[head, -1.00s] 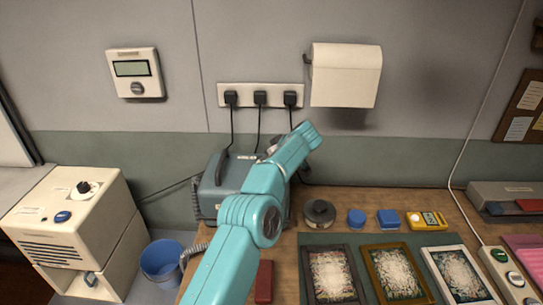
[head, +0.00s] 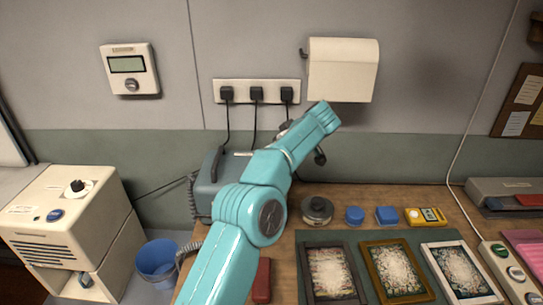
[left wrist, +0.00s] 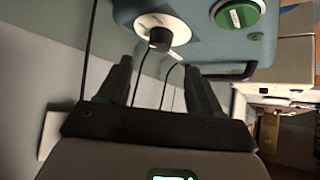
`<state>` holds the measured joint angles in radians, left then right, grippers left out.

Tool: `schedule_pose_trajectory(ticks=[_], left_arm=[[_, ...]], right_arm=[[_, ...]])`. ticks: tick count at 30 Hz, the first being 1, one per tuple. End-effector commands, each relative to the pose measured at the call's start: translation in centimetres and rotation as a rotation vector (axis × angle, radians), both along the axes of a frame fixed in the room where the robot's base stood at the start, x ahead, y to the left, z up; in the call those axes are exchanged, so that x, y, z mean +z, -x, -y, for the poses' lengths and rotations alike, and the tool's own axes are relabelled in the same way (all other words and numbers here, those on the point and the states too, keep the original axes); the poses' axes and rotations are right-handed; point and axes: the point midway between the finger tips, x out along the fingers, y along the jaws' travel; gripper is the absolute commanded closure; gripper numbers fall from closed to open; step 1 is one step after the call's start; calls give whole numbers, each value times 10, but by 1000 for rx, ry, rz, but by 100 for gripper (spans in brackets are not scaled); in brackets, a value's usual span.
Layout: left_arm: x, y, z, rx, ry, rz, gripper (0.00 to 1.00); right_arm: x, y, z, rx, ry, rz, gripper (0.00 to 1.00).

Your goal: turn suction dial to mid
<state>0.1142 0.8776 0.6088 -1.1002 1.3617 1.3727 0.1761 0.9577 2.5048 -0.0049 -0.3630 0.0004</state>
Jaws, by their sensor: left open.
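The blue-grey machine (head: 208,178) stands at the back left of the bench, largely hidden by my left arm in the head view. In the head view the fingers are mostly hidden behind the arm. My right gripper is not in view.
A cream cabinet (head: 62,222) with another black dial (head: 78,187) stands at left, near a blue bucket (head: 158,260). Plugged cords hang from a socket strip (head: 257,92) behind the machine. A round dark pot (head: 317,209) and framed pictures (head: 395,272) occupy the bench to the right.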

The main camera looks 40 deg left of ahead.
Motion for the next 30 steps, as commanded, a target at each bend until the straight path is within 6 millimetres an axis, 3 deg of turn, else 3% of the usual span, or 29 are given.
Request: schedule_pose_trajectory(ticks=[6,12,30], left_arm=[[39,7,38,-1,0,3,35],[57,11,55,-1,0,2,35],[60,12,58,1,0,1,35]], right_arm=[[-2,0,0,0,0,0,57],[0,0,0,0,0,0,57],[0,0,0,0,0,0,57]])
